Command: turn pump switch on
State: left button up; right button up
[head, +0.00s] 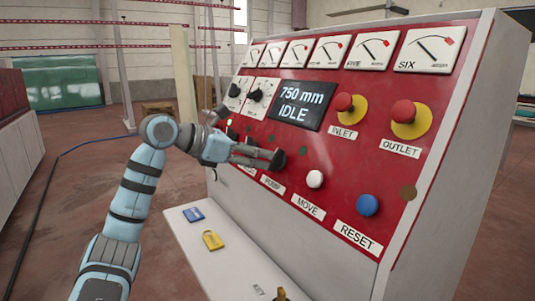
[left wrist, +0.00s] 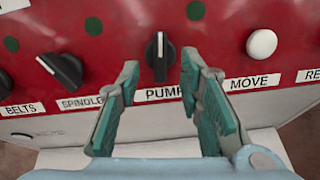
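The pump switch is a black knob with a white mark (left wrist: 159,57) on the red panel, above the PUMP label (left wrist: 164,93). Its grip bar stands about upright, white mark at the top. In the head view the knob (head: 279,160) is just beyond my left gripper's fingertips. My left gripper (head: 262,156) is open. In the left wrist view its two teal fingers (left wrist: 160,75) are spread, one to each side of the knob, with gaps between; I cannot tell how deep they reach. A dark green lamp (left wrist: 195,10) is above right of the knob. My right gripper is not in view.
The spindle knob (left wrist: 63,70) is left of the pump switch, and the white MOVE button (head: 314,179) is right. A blue RESET button (head: 368,205) and red INLET (head: 344,102) and OUTLET (head: 404,111) buttons are farther right. Blue (head: 193,214) and yellow (head: 212,240) tags lie on the shelf below.

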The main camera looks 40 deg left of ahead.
aim_at(276, 160)
pick_arm(q)
jog(key=x, duration=0.4)
grip_shut()
jog(key=m+p, duration=0.3)
jog(key=p, duration=0.1)
jog(key=shift+r+m, duration=0.3)
jog(key=shift+m, duration=0.1)
jog(key=shift+f+m+h+p, duration=0.1)
jog(key=shift+m+h+p, duration=0.2)
jog(key=shift+m+p, duration=0.2)
jog(key=shift+f, duration=0.1)
grip_release()
jog(key=shift+f, duration=0.1)
